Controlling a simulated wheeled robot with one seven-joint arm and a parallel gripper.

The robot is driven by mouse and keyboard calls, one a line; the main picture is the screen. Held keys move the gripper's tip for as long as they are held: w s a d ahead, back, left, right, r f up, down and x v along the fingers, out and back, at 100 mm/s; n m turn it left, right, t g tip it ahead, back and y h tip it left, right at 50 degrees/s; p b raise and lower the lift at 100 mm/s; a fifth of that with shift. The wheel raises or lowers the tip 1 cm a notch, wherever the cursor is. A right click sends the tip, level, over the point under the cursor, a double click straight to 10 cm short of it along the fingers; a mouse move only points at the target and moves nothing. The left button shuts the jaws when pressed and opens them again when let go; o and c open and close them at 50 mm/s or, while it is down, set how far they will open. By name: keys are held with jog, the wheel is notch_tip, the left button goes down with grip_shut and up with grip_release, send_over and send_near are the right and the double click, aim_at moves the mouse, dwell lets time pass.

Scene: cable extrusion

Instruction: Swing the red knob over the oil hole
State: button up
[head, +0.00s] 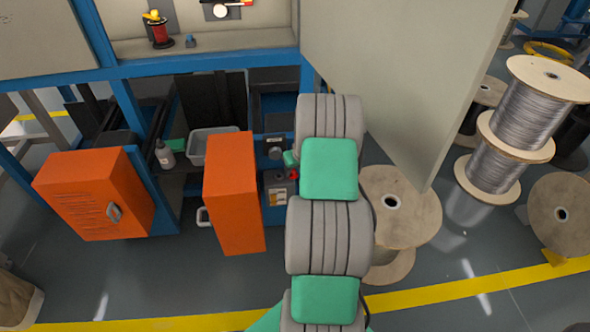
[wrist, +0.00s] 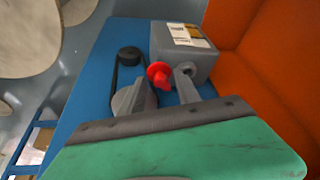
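The red knob (wrist: 158,74) sticks out beside a grey box (wrist: 184,44) with a white and yellow label in the wrist view. It shows small in the head view (head: 294,175), at the edge of my arm. My gripper (wrist: 160,90) is open, its two grey fingers apart. The knob appears between and just beyond the fingertips; I see no grip on it. In the head view my arm hides most of the gripper. I cannot make out the oil hole in either view.
A black round part (wrist: 129,55) with a dark band sits on the blue panel (wrist: 88,95). An orange door (head: 230,190) stands open left of the knob in the head view. A large grey panel (head: 410,70) hangs to the right. Wire spools (head: 530,115) stand farther right.

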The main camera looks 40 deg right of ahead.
grip_shut()
jog(key=shift+d, duration=0.15)
dwell(0.4)
